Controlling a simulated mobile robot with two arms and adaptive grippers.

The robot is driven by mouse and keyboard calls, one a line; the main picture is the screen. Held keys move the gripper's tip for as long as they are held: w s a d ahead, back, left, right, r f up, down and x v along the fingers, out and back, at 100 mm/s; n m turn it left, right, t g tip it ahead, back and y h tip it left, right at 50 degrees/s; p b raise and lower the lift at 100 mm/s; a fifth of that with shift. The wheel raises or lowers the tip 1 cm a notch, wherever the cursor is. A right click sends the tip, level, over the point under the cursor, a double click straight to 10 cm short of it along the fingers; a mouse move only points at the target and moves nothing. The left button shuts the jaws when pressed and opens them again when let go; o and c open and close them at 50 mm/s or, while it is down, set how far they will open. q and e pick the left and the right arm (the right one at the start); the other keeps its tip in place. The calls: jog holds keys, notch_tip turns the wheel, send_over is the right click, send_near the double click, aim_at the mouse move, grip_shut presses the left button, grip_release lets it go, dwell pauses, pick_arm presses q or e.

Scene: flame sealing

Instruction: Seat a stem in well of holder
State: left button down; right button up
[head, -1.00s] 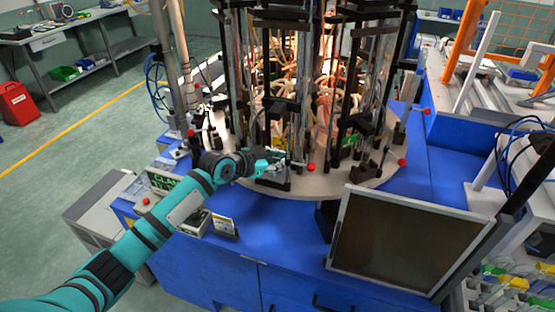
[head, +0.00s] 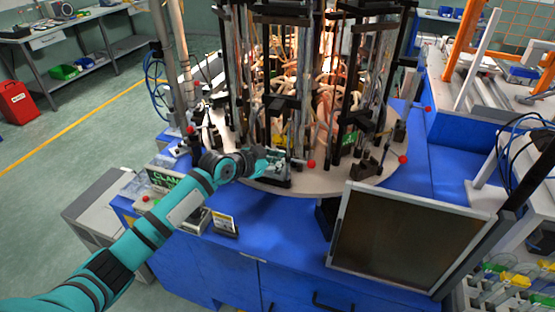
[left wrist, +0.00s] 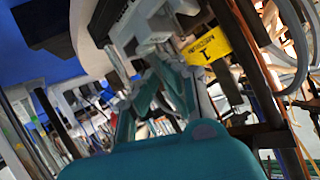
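My left gripper (head: 268,166) reaches the front rim of the round turntable (head: 330,183), beside a small dark and light fixture (head: 280,174) that may be the holder. In the left wrist view its teal fingers (left wrist: 163,88) point toward a white fitting (left wrist: 150,28). Their closure and any contents are unclear. I cannot make out a stem or the mouth of a well with certainty; clutter and the gripper hide that spot. My right gripper is not in view.
A red-knobbed lever (head: 311,163) stands just right of the gripper, with another red knob (head: 403,159) farther right. Tall black posts crowd the turntable. A dark monitor (head: 405,237) stands at the front right. A yellow label (left wrist: 207,47) shows in the left wrist view.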

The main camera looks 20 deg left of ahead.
pick_arm(q)
jog(key=shift+f+b, duration=0.3)
jog(key=shift+f, duration=0.15)
jog(key=c, duration=1.8)
grip_release()
jog(key=shift+o, duration=0.2)
jog(key=shift+r, duration=0.1)
jog(key=shift+p+v, duration=1.7)
jog(key=shift+v, duration=0.5)
jog(key=shift+o, duration=0.2)
jog(key=o, duration=0.5)
